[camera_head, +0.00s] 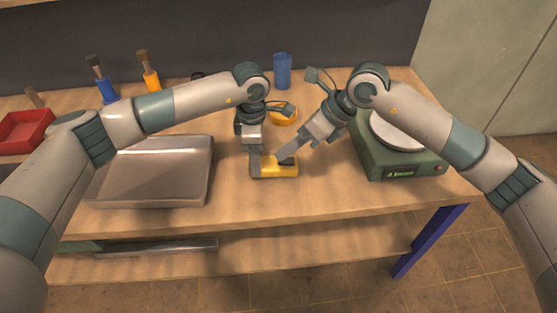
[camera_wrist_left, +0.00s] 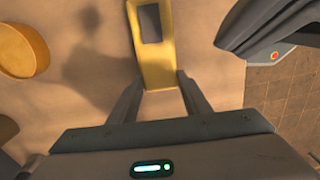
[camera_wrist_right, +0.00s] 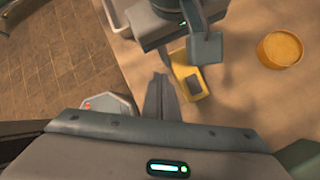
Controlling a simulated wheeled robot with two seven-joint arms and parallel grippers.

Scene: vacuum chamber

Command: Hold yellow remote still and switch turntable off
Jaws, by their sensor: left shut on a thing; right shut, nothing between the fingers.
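The yellow remote (camera_head: 277,171) lies on the wooden table near its front edge. It has a dark rectangular patch on top, seen in the left wrist view (camera_wrist_left: 167,71). My left gripper (camera_head: 258,164) is shut on the remote's left end, with a finger on each side. My right gripper (camera_head: 287,160) is shut and empty, pointing down at the remote's dark patch in the head view; I cannot tell whether it touches. The turntable (camera_head: 376,154) is a green box with a pale round plate, a front display and a small red spot, standing at the right.
A metal tray (camera_head: 155,196) lies at the left. A yellow round container (camera_head: 284,117) and a blue cup (camera_head: 282,70) stand behind the grippers. A red bin (camera_head: 27,129) and brushes in orange (camera_head: 151,79) and blue (camera_head: 107,92) stand far left. Table between tray and turntable is mostly clear.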

